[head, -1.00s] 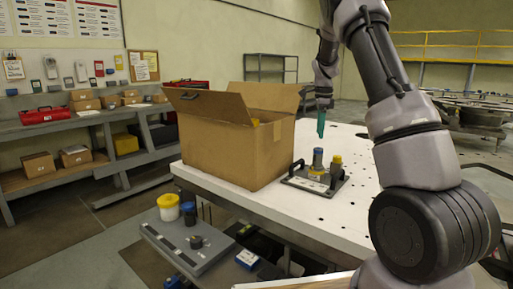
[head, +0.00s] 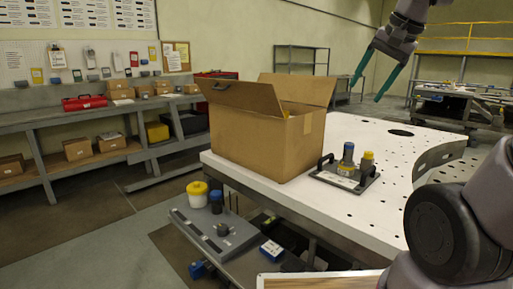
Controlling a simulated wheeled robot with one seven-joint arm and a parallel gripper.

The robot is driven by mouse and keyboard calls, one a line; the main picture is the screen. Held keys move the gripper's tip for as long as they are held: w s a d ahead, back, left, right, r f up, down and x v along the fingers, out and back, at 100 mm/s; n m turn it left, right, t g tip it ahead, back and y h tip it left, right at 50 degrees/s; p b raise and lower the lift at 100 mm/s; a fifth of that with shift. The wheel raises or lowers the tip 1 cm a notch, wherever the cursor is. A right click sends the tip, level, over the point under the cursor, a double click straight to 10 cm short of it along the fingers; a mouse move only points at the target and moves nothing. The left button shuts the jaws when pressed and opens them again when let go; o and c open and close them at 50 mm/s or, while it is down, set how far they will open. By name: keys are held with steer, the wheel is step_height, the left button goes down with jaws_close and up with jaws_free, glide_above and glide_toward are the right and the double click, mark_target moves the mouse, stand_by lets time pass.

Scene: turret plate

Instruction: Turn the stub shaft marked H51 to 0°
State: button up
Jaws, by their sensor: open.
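A dark plate (head: 322,178) with handles lies on the white table, right of the cardboard box. A grey stub shaft with a blue top (head: 347,155) stands upright on it.
An open cardboard box (head: 258,143) stands close left of the plate. The white table (head: 390,205) has holes and free room to the right. A lower grey panel (head: 212,238) carries a knob, a yellow-lidded jar (head: 197,194) and a dark-blue container. Shelves line the left wall.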

steer(key=s+a+f+n+t, duration=0.2)
steer(key=s+n, duration=0.2)
steer(key=s, duration=0.4)
steer(key=m+g+h, duration=0.2)
steer(key=m+g, duration=0.3)
steer(key=g, duration=0.3)
glide_above(350, 143)
step_height(350, 143, down, 13)
steer(key=shift+f, duration=0.2)
steer(key=shift+w+f, duration=0.1)
steer(key=shift+f, duration=4.45)
